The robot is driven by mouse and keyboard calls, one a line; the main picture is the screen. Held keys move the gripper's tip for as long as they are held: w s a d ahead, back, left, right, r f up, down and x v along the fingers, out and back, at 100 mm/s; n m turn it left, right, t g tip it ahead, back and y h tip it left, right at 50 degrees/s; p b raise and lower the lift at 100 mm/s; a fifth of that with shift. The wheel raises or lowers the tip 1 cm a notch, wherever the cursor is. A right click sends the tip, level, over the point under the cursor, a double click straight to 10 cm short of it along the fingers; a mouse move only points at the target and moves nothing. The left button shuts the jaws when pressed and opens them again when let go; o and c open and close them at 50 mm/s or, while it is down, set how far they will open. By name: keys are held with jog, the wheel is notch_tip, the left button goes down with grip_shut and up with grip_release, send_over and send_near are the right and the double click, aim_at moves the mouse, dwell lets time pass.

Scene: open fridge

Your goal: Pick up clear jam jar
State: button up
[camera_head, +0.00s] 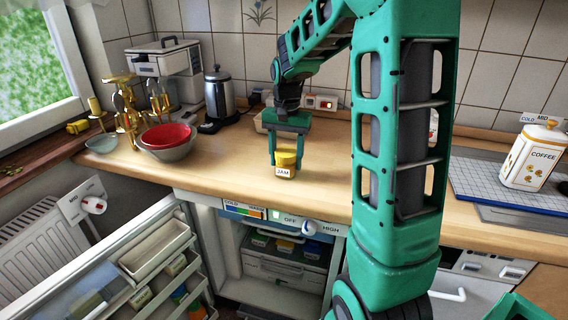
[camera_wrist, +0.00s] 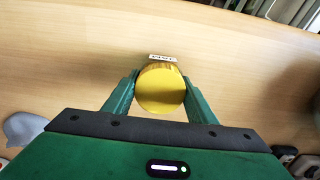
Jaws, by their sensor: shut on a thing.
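The jam jar (camera_head: 285,169) has a yellow lid and a white label reading "JAM". It is upright at the front part of the wooden counter, above the open fridge. My gripper (camera_head: 286,158) comes down from above with its fingers on either side of the jar. In the wrist view, the round yellow lid (camera_wrist: 161,90) lies between the two green fingers of my gripper (camera_wrist: 160,95), which touch its sides. The label edge shows just beyond the lid. I cannot tell whether the jar's base touches the counter.
A red bowl in a grey bowl (camera_head: 168,152), a kettle (camera_head: 219,95) and a coffee machine stand at the left. A coffee canister (camera_head: 533,155) stands on a blue grid mat at the right. The open fridge door (camera_head: 150,262) is below left. Counter around the jar is clear.

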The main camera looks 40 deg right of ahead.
jog(key=shift+r, duration=0.45)
notch_tip(320, 180, up, 4)
jog(key=shift+f, duration=0.25)
jog(key=s+a+r, duration=0.6)
jog(key=s+a, duration=0.1)
jog(key=a, duration=0.2)
jog(key=shift+a+r, duration=0.15)
jog(key=shift+r, duration=0.15)
jog(key=shift+s, duration=0.1)
